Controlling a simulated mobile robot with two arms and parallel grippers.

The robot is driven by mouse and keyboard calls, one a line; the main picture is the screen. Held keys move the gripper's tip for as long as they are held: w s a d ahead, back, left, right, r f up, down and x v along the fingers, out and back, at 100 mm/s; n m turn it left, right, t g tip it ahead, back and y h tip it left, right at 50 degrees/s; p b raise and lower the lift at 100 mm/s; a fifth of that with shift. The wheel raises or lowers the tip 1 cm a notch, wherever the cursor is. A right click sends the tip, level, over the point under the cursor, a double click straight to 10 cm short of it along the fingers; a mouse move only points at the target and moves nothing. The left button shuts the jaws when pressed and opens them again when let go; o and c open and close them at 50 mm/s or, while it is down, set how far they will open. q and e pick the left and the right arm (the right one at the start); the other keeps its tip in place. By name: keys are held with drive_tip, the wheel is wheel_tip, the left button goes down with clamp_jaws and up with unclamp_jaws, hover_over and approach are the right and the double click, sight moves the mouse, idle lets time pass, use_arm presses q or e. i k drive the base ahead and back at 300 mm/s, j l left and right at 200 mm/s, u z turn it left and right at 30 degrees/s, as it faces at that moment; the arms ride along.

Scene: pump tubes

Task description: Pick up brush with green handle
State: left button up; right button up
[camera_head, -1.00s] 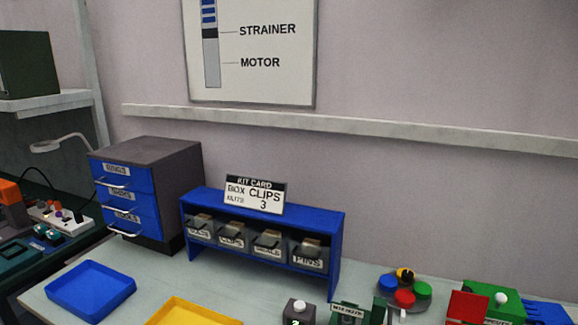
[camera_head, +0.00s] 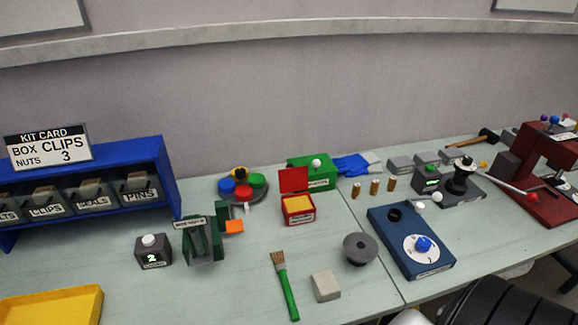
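A brush with a green handle (camera_head: 287,292) lies on the light grey-green workbench (camera_head: 225,290) near the middle of the head view. Its tan bristles (camera_head: 278,258) point away from me and its handle points towards the front edge. Nothing lies on top of it. Neither of my grippers shows in the head view.
A red box (camera_head: 298,212) is behind. A blue dial box (camera_head: 411,243) is to the right. The bench left of the brush is clear.

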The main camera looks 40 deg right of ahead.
sight(277, 258)
drive_tip(key=l+z, duration=0.5)
drive_tip(key=z, duration=0.2)
